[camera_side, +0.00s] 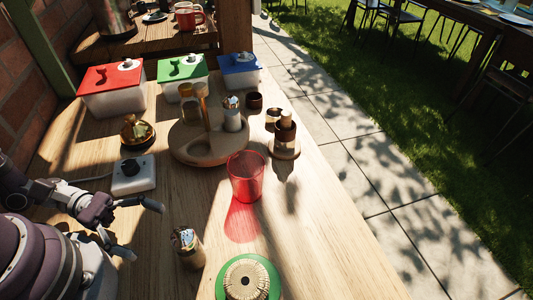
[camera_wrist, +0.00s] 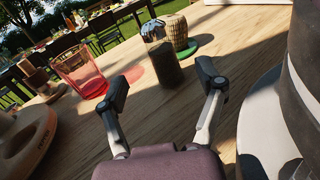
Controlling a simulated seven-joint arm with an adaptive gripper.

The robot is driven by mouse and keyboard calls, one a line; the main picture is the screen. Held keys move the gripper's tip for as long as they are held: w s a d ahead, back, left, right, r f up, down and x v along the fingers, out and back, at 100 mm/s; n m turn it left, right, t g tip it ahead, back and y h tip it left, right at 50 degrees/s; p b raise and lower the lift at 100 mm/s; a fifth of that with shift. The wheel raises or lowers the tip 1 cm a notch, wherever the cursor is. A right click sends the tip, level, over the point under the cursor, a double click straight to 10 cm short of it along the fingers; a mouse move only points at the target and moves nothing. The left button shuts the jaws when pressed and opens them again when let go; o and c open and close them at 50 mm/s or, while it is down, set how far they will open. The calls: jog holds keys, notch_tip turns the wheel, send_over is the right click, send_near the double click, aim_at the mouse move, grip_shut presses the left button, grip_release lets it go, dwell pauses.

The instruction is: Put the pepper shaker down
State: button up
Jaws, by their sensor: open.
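The pepper shaker (camera_side: 188,250), with a shiny metal top and dark contents, stands upright on the wooden table near the front. In the wrist view the pepper shaker (camera_wrist: 163,60) stands just ahead of the gap between my fingertips. My gripper (camera_side: 141,229) is open and empty, to the left of the shaker in the side view. In the wrist view both fingers of my gripper (camera_wrist: 162,84) are spread wide and apart from it. A round wooden caddy (camera_side: 195,157) farther back holds another shaker (camera_side: 232,117) with a metal top.
A red translucent cup (camera_side: 246,177) stands behind the shaker. A woven holder (camera_side: 247,281) sits on a green coaster (camera_side: 221,280) at the front. A white socket box (camera_side: 133,175) and lidded tubs (camera_side: 113,97) lie farther back. Bare table surrounds the shaker.

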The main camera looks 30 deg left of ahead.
aim_at(186, 245)
jog(key=d, duration=0.2)
jog(key=w+d, duration=0.1)
jog(key=d, duration=0.4)
jog(key=shift+w+d, duration=0.2)
jog(key=shift+d, duration=0.1)
jog(key=shift+c, duration=0.3)
grip_shut()
